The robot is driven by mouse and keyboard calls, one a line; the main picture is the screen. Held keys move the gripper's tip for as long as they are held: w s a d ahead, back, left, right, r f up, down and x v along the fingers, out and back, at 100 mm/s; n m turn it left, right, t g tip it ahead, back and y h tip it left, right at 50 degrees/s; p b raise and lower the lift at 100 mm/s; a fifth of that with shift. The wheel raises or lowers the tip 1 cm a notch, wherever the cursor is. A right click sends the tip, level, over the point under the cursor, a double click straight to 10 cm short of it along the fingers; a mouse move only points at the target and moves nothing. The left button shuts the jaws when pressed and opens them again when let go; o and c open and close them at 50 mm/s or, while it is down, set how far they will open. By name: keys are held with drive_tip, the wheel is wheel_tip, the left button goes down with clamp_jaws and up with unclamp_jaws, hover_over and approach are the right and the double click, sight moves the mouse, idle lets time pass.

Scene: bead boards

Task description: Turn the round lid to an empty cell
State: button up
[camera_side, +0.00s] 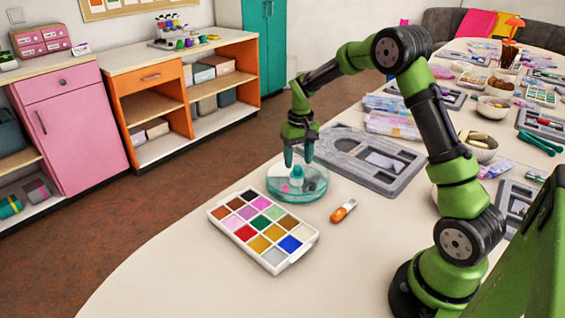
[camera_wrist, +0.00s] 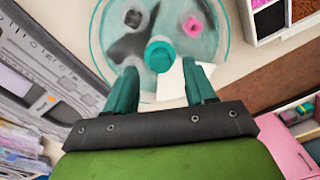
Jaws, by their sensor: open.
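The round lid (camera_side: 312,187) is clear with a teal rim and lies on a round, teal see-through case on the table. A knob (camera_side: 297,173) with a teal top and pale lower part stands on it; the wrist view shows its teal top (camera_wrist: 160,54). Through the lid in the wrist view I see a pink ring-shaped piece (camera_wrist: 192,27), a small dark piece (camera_wrist: 133,18) and a dark patch. My gripper (camera_side: 298,162) points down above the lid, open. In the wrist view its fingers (camera_wrist: 160,82) are apart, one to each side of the knob, not visibly touching it.
A white tray (camera_side: 216,218) of coloured cells stands in front of the case. An orange-handled tool (camera_side: 343,210) lies to its right. A grey bead board (camera_side: 400,180) is close behind. More boards and bowls fill the table farther back. The front left tabletop is clear.

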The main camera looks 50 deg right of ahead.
sight(302, 173)
drive_tip(key=shift+f, duration=1.35)
drive_tip(key=shift+c, duration=0.5)
clamp_jaws()
